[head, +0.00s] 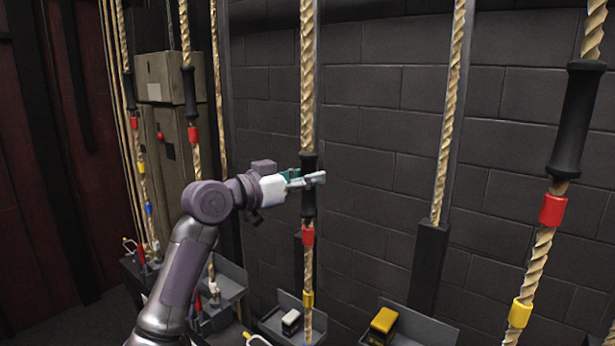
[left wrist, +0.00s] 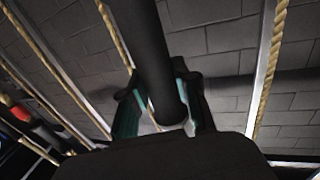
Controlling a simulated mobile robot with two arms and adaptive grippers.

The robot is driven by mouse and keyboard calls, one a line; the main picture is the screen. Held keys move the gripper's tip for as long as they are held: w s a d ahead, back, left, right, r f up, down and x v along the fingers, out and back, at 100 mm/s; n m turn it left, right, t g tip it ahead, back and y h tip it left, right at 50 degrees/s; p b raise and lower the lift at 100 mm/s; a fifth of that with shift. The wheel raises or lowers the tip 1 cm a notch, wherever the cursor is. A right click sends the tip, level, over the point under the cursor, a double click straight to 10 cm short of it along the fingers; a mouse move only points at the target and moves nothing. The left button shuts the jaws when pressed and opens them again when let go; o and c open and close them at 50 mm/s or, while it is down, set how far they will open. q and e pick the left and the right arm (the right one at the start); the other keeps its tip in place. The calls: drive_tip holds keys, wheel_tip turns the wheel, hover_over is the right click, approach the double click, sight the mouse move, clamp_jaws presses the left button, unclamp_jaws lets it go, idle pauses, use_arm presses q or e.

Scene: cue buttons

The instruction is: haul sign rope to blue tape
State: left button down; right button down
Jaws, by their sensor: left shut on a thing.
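My left gripper (head: 308,180) is shut on the black grip sleeve (head: 309,204) of a thick tan rope (head: 307,75) in the middle of the head view. In the left wrist view the black sleeve (left wrist: 150,60) runs between the fingers of my left gripper (left wrist: 163,108). Below the sleeve, that rope carries a red tape band (head: 308,236) and, lower, a yellow tape band (head: 308,299). No blue tape shows on this rope. A blue tape band (head: 149,208) shows on a rope at the far left. My right gripper is not in view.
More ropes hang on both sides; the near right one has a black sleeve (head: 576,120), red tape (head: 552,209) and yellow tape (head: 520,313). Low trays hold a white block (head: 291,321) and a yellow block (head: 384,320). A dark block wall (head: 400,130) stands behind.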

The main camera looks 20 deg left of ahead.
use_arm(q)
drive_tip(key=c, duration=0.8)
unclamp_jaws()
drive_tip(key=shift+r, duration=0.1)
drive_tip(key=shift+c, duration=0.2)
drive_tip(key=v, duration=1.2)
